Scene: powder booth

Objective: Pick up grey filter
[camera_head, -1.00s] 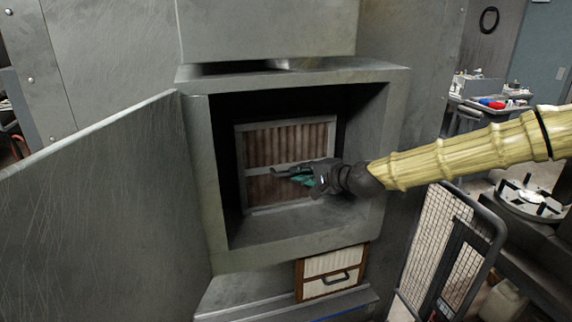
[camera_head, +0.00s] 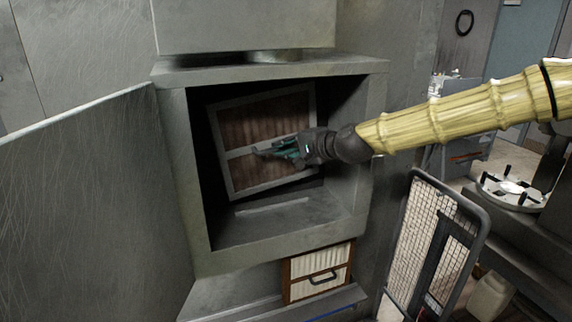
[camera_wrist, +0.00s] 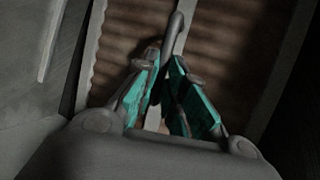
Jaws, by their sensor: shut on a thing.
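The grey filter (camera_head: 265,112) is a grey-framed panel with brown pleats and a grey middle bar. It is tilted inside the open housing, its lower edge off the housing floor. My gripper (camera_head: 275,150) reaches in from the right and is shut on the handle at the filter's middle bar. In the wrist view, the teal-padded fingers (camera_wrist: 168,95) close around the grey handle (camera_wrist: 175,35), with the brown pleats (camera_wrist: 225,55) behind. The fingers hide part of the handle.
The open housing (camera_head: 182,170) surrounds the filter with close side walls. Its door (camera_head: 85,210) stands open at left. A second filter (camera_head: 303,264), wood-framed with white pleats, stands on the ledge below. A mesh-panel cart (camera_head: 415,235) stands at right.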

